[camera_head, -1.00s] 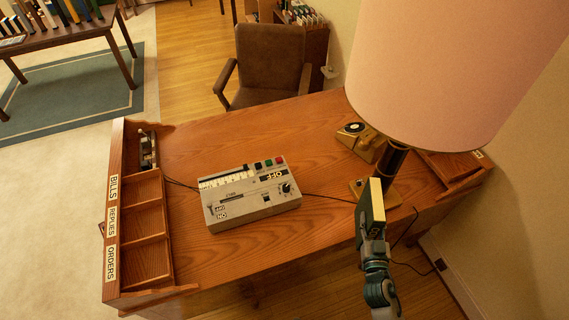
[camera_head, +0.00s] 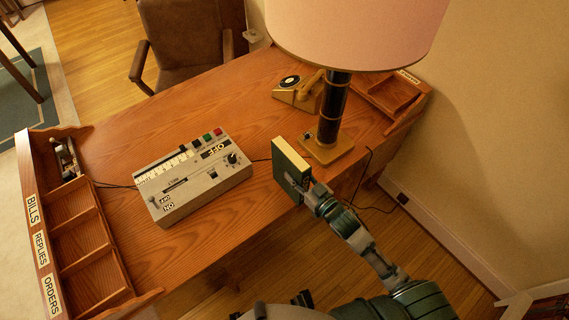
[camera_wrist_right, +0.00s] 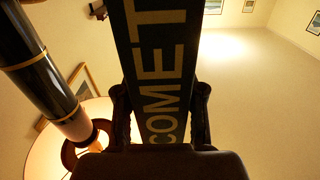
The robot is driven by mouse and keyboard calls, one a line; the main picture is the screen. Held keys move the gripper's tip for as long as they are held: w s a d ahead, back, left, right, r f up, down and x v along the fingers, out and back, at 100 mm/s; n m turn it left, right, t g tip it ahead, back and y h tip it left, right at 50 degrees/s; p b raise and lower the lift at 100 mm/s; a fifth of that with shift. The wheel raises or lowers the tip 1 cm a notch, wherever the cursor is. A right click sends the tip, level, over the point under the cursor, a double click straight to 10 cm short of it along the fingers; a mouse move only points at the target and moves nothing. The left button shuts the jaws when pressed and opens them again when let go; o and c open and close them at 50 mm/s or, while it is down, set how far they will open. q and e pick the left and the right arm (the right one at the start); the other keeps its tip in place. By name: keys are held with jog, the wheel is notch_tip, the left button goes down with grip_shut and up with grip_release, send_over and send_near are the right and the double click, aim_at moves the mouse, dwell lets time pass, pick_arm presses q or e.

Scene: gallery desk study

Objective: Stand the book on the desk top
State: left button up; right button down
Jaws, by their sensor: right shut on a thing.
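The book (camera_head: 290,172) has a green cover and pale page edges, and stands roughly upright at the near edge of the desk top (camera_head: 240,100). My right gripper (camera_head: 310,192) is shut on it from the near side. In the right wrist view the book's dark spine (camera_wrist_right: 160,70) with the letters "COMET" rises between the two fingers. I cannot tell whether the book's lower end touches the desk. My left gripper is not in view.
A lamp (camera_head: 333,105) with a wide pink shade stands just right of the book. A grey control box (camera_head: 195,175) lies to its left. A yellow telephone-like object (camera_head: 297,88) sits behind. A labelled rack (camera_head: 45,235) lines the left end. A brown chair (camera_head: 190,40) stands beyond.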

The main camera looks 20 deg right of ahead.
jog(key=shift+w+a+f+b, duration=0.15)
jog(key=shift+w+f, duration=0.5)
jog(key=shift+w, duration=0.4)
jog(key=shift+w+a+f+b, duration=0.15)
jog(key=shift+w+f, duration=0.5)
jog(key=shift+w, duration=0.4)
jog(key=shift+w+a+f+b, duration=0.15)
jog(key=shift+w+f, duration=0.5)
jog(key=shift+w, duration=0.4)
jog(key=c, duration=0.7)
grip_release()
jog(key=shift+f, duration=0.1)
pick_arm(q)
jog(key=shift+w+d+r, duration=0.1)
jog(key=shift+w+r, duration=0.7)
pick_arm(e)
jog(key=shift+s, duration=0.15)
